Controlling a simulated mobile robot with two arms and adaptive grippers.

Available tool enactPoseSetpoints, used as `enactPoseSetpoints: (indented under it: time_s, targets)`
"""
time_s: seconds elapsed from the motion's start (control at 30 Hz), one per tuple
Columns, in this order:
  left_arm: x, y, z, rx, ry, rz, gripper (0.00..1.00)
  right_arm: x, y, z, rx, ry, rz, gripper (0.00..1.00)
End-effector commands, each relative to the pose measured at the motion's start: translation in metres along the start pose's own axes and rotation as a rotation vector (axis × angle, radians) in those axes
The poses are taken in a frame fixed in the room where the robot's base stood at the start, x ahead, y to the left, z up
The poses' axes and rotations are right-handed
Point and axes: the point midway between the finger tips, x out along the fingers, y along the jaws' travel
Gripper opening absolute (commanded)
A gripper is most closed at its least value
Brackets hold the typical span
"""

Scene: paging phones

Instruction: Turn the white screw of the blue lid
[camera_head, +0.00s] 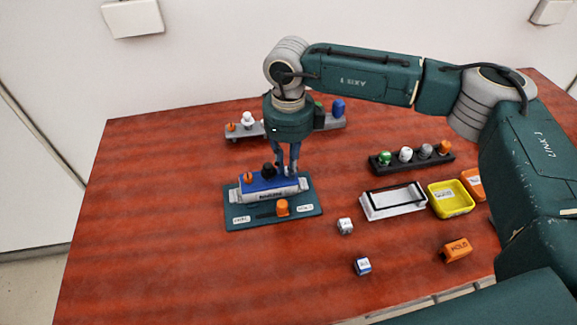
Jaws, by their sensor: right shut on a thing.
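The blue lid (262,186) sits on a grey box (272,196) on a dark teal base plate (275,214). An orange screw (248,178) and a black screw (268,169) stand on the lid. My right gripper (287,172) points down over the lid's right part, just right of the black screw. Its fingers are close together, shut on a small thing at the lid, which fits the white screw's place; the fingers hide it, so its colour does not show. My left gripper is not in view.
An orange knob (282,207) is on the base plate's front. A grey rack (243,131) is behind, partly hidden by my arm. A black rack (412,161), a white tray (378,209), a yellow bin (450,207) and small cubes (362,266) are right. The table's left is clear.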

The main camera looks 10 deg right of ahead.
Motion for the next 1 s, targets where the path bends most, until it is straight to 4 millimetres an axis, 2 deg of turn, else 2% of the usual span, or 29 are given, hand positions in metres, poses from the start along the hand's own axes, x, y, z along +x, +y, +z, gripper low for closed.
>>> enactPoseSetpoints:
  time_s: [0.33, 0.37, 0.43, 0.47, 1.0]
  targets:
    - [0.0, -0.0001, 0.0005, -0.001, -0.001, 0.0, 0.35, -0.0006, 0.0001, 0.0001, -0.002, -0.001, 0.0, 0.0]
    - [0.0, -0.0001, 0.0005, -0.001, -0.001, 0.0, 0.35, -0.0005, 0.0001, 0.0001, -0.002, -0.001, 0.0, 0.2]
    - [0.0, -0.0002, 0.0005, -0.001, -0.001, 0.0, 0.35, -0.0005, 0.0001, 0.0001, -0.002, 0.0, 0.0, 0.34]
    - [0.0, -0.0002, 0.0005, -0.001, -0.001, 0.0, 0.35, -0.0005, 0.0001, 0.0001, -0.002, 0.0, 0.0, 0.35]
    - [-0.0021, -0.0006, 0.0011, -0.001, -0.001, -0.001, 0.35, -0.0011, 0.0003, 0.0, 0.006, 0.0, 0.0, 0.35]
